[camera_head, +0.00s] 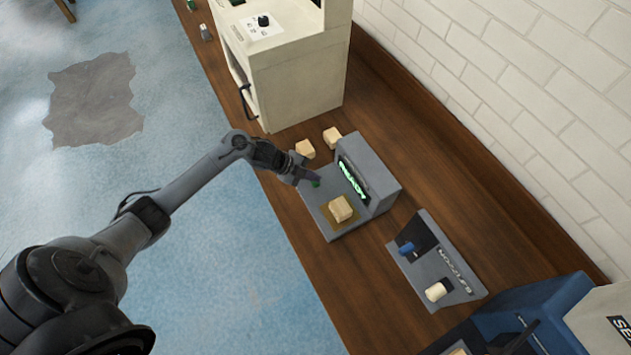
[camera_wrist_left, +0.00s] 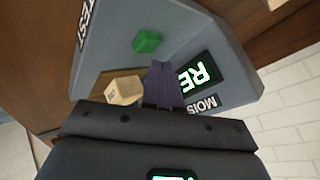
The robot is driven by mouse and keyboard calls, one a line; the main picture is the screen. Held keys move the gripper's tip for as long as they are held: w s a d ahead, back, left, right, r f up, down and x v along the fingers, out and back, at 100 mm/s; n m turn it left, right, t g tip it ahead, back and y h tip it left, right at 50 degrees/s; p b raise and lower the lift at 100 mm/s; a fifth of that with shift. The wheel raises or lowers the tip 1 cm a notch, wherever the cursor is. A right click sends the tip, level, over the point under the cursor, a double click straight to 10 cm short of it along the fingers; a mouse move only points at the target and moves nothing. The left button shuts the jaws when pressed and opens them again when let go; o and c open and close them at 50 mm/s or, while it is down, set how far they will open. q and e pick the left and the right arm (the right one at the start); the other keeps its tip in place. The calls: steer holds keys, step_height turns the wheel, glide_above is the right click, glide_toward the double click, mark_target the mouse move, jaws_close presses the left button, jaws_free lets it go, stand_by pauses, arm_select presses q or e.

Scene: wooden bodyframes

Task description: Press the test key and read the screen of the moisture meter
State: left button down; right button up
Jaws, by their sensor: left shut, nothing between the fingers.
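The grey moisture meter (camera_head: 379,183) stands on the wooden bench; it also shows in the wrist view (camera_wrist_left: 215,45). Its dark screen (camera_head: 352,181) has lit green letters; "RE" is legible on the screen in the wrist view (camera_wrist_left: 197,74), the rest is hidden or blurred. The green test key (camera_head: 316,183) is on its base, clear in the wrist view (camera_wrist_left: 147,41). A pale wood block (camera_head: 341,208) sits on the brown pad, also in the wrist view (camera_wrist_left: 124,90). My left gripper (camera_head: 309,177) is shut and empty, close by the key; contact cannot be told. My right gripper is not in view.
Two pale blocks (camera_head: 305,148) (camera_head: 332,136) lie behind the meter. A cream cabinet machine (camera_head: 300,85) stands further back. A brick wall runs along the bench.

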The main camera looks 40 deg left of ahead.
arm_select(q)
steer(key=shift+f, duration=0.4)
steer(key=shift+f+b, duration=0.15)
steer(key=shift+b, duration=0.15)
steer(key=shift+f, duration=0.35)
stand_by(0.5)
steer(key=shift+r, duration=0.1)
steer(key=shift+r+p, duration=0.6)
steer(key=shift+r, duration=0.25)
step_height(320, 180, up, 5)
steer(key=p, duration=0.4)
stand_by(0.4)
